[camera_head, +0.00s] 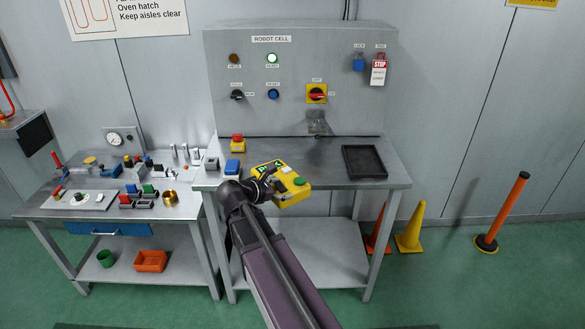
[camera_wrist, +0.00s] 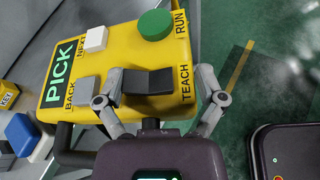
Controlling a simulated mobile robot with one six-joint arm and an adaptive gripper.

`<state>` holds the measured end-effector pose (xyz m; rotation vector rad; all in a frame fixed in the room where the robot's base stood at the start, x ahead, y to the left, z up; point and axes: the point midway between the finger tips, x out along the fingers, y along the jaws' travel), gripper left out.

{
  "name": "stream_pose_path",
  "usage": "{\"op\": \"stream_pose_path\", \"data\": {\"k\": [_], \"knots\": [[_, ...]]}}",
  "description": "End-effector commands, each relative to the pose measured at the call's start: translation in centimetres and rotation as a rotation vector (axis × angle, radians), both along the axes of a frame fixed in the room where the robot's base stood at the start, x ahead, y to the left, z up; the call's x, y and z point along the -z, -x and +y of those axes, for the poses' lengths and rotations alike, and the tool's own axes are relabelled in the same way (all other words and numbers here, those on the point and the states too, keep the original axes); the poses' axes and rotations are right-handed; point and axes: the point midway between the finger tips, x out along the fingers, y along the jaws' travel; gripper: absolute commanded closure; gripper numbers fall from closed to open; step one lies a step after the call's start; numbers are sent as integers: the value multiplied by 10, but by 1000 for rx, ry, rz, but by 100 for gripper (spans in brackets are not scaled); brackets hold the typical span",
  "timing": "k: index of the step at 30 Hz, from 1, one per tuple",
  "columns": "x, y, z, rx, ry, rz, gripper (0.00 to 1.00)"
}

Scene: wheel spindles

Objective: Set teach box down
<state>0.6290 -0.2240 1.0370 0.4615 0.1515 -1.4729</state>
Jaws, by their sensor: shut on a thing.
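The teach box (camera_head: 294,188) is a yellow box with a green button, at the front edge of the grey bench (camera_head: 330,178). In the wrist view the teach box (camera_wrist: 120,65) fills the upper left, with a green PICK display, white and grey keys, a round green button and a dark grey block beside the RUN and TEACH labels. My gripper (camera_head: 272,186) is at its near side. In the wrist view my gripper (camera_wrist: 155,85) has its fingers on either side of the dark block, shut on the box. The underside of the box is hidden, so I cannot tell if it touches the bench.
A black tray (camera_head: 364,175) lies on the bench at right. A blue block (camera_head: 232,167), a grey block and a red-topped yellow button box (camera_head: 238,143) stand at left. The control panel (camera_head: 300,75) rises behind. Cones (camera_head: 409,230) and an orange post (camera_head: 503,208) stand on the floor at right.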

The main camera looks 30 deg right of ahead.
Motion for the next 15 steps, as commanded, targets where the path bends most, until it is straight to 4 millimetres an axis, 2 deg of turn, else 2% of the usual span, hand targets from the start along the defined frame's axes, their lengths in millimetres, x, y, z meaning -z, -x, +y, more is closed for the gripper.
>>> {"op": "stream_pose_path", "data": {"k": [8,15], "knots": [[0,-1,-6,-9,2,-2,72],[1,-5,-32,-57,-3,0,72]]}}
